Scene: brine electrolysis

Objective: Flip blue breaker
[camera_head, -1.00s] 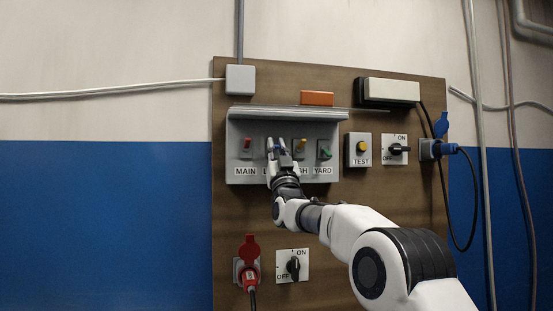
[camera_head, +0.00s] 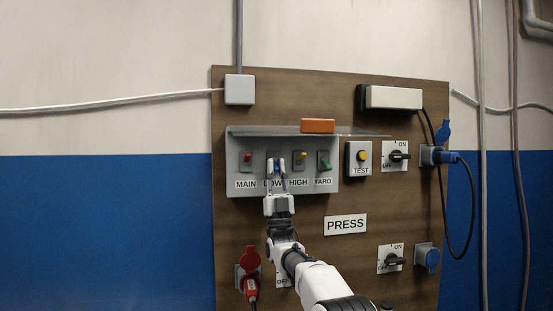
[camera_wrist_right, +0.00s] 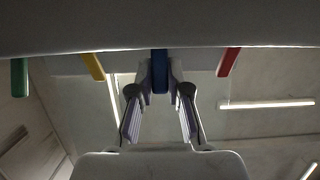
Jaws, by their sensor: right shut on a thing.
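The blue breaker lever (camera_head: 277,166) is the second from the left in the grey breaker box (camera_head: 232,172), above the LOW label. My right gripper (camera_head: 276,172) reaches up to it from below, its two fingers on either side of the lever. In the right wrist view the blue lever (camera_wrist_right: 160,72) sits between the fingertips of my right gripper (camera_wrist_right: 160,80), which are shut on it. The fingers hide part of the lever in the head view, so its up or down position is hard to tell. My left gripper is not in view.
A red lever (camera_head: 248,156) is at MAIN, a yellow lever (camera_head: 300,155) at HIGH and a green lever (camera_head: 324,166) at YARD. A ledge with an orange block (camera_head: 317,126) overhangs the box. Rotary switches and plugs with cables sit to the right and below.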

